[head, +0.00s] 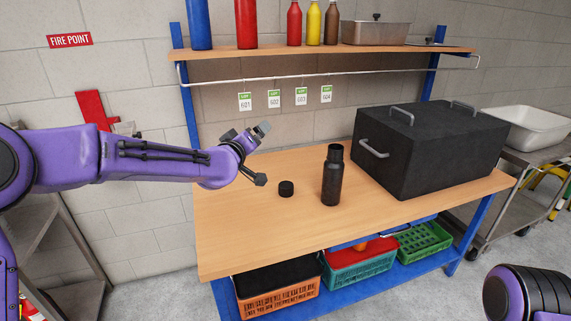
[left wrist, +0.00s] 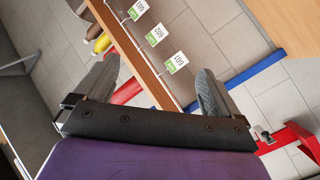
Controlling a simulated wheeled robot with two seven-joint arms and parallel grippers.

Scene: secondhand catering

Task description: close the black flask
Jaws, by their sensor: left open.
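The black flask (head: 332,176) stands upright on the wooden table (head: 235,235), its neck at the top. A small black cap (head: 286,188) lies on the table just left of the flask, apart from it. My left gripper (head: 263,154) is open and empty, above the table to the left of and higher than the cap. In the left wrist view the left gripper (left wrist: 155,88) has its two grey fingers spread with nothing between them; neither flask nor cap shows there. Part of my right arm shows at the bottom right; its gripper is out of view.
A large black box (head: 430,150) with metal handles stands right of the flask. A shelf (head: 300,51) with bottles and a metal pan runs above the back, with hanging tags below. Crates (head: 278,291) sit under the table. The table's left and front are clear.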

